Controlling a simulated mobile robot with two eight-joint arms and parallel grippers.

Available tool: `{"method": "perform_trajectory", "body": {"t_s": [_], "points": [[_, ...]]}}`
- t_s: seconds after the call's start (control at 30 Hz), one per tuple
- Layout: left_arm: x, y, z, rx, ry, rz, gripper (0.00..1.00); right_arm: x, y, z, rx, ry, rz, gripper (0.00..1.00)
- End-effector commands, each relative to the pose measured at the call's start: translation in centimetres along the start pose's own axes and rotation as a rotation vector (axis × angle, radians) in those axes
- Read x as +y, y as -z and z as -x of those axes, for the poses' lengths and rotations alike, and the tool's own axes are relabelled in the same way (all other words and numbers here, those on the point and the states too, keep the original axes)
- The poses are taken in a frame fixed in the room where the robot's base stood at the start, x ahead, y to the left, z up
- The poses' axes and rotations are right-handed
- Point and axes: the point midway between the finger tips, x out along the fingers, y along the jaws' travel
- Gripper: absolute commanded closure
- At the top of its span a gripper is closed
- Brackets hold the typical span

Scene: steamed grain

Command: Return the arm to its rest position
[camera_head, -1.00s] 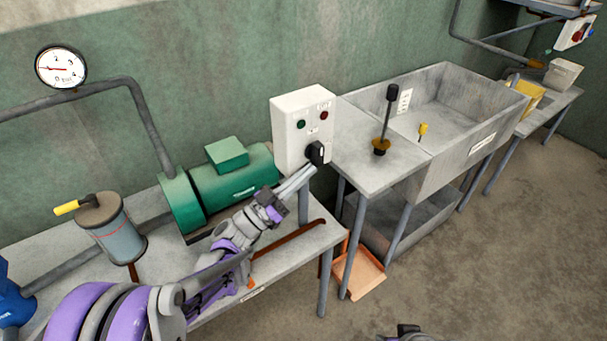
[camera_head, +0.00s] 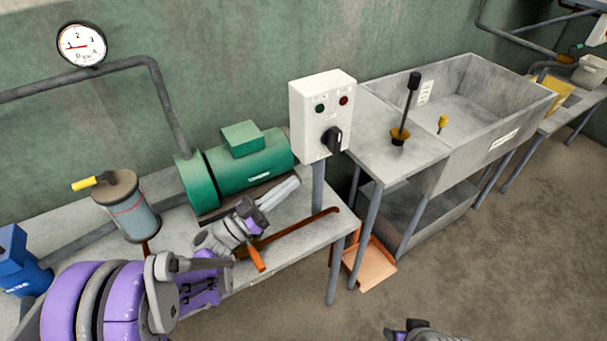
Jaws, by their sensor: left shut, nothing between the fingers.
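My left arm comes in from the lower left. My left gripper (camera_head: 284,190) is shut and empty, its fingers pointing up and right over the workbench, in front of the green motor (camera_head: 245,168). It is below the white control box (camera_head: 322,105) and apart from its black rotary knob (camera_head: 332,140). Only a small part of my right arm shows at the bottom edge; its fingers cannot be made out.
The bench (camera_head: 302,236) holds a cylinder with a yellow handle (camera_head: 127,205), a blue device (camera_head: 17,262) and a rusty bar (camera_head: 310,222). A concrete sink (camera_head: 463,150) stands to the right. Below is an orange tray (camera_head: 372,266). The floor at lower right is clear.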

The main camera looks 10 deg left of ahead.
Motion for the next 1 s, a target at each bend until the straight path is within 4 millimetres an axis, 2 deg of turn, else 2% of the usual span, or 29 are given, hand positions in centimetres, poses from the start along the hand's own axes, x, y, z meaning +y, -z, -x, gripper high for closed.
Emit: {"method": "perform_trajectory", "body": {"t_s": [0.2,0.73,0.87,1.0], "points": [[0.0,0.0,1.2,0.000,0.000,0.001,1.00,0.0,-0.1,-0.1,0.000,0.000,0.000,0.50],[0.4,0.1,0.9,-0.021,-0.007,0.015,1.00,0.0,0.0,0.0,0.000,0.000,0.000,0.50],[2.7,-0.1,-0.2,-0.164,-0.040,0.108,1.00,0.0,0.5,0.9,0.003,0.000,0.000,0.50],[7.1,-1.0,-0.4,-0.466,-0.044,0.279,1.00,0.0,1.4,2.3,0.008,0.000,0.000,0.50]]}}
